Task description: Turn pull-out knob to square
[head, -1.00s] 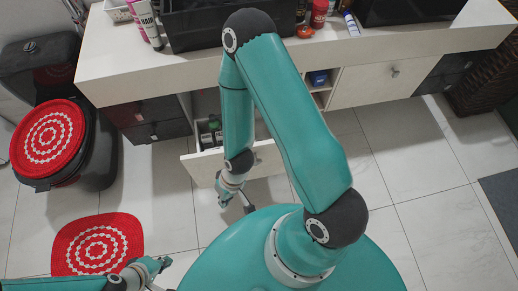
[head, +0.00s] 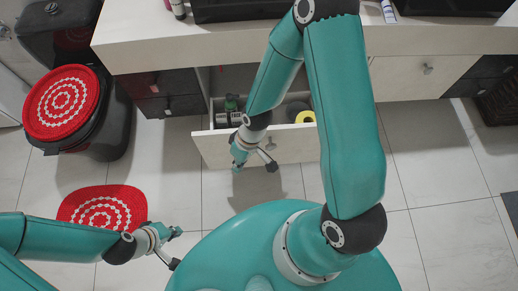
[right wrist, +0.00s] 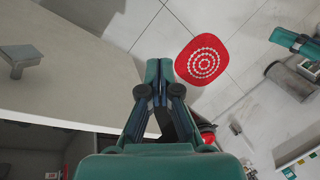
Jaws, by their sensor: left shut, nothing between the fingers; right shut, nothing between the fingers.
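The pull-out (head: 300,152) is an open drawer with a pale front, below the counter in the head view. Its small grey knob (head: 270,143) is on the outer face. In the right wrist view the knob (right wrist: 18,60) looks like a squarish metal bar on a stem, at the upper left of the pale front (right wrist: 75,88). My right gripper (head: 238,167) is shut and empty, left of the knob and apart from it. Its closed fingers also show in the right wrist view (right wrist: 158,70). My left gripper (head: 176,232) is shut and empty over the floor at lower left.
The drawer holds a dark bottle (head: 229,119) and a yellow roll (head: 305,117). A black bin (head: 105,130) with a red round cover stands at left. A red mat (head: 75,207) lies near my left gripper. Floor right of the drawer is clear.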

